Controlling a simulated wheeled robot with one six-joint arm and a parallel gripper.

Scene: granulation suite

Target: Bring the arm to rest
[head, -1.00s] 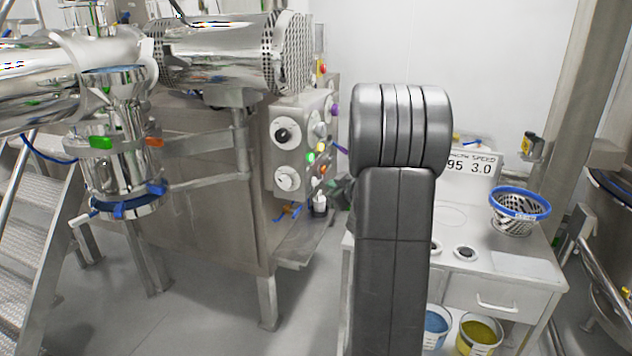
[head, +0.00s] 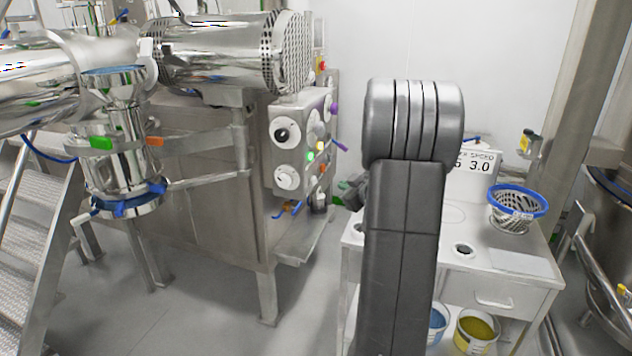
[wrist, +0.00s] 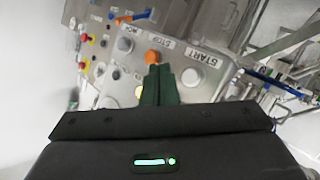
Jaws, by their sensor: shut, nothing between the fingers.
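My gripper (wrist: 160,86) shows in the wrist view with its two dark green fingers together and nothing between them. Beyond the fingertips is a metal control panel (wrist: 193,53) with an orange button and plates that read START and STOP. The fingers appear in front of the panel; I cannot tell the gap. In the head view my dark grey arm stands folded upright in front of the white bench. Most of my gripper is hidden behind it there, with only a small dark part (head: 352,190) showing at its left edge.
The steel machine (head: 200,170) with its knob panel (head: 300,140) stands left of my arm. On the white bench (head: 520,262) are a blue-rimmed basket (head: 517,205) and a display (head: 478,168). Tubs, one yellow (head: 476,330), sit below. Steps (head: 40,240) are at far left; grey floor (head: 200,315) is open in front.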

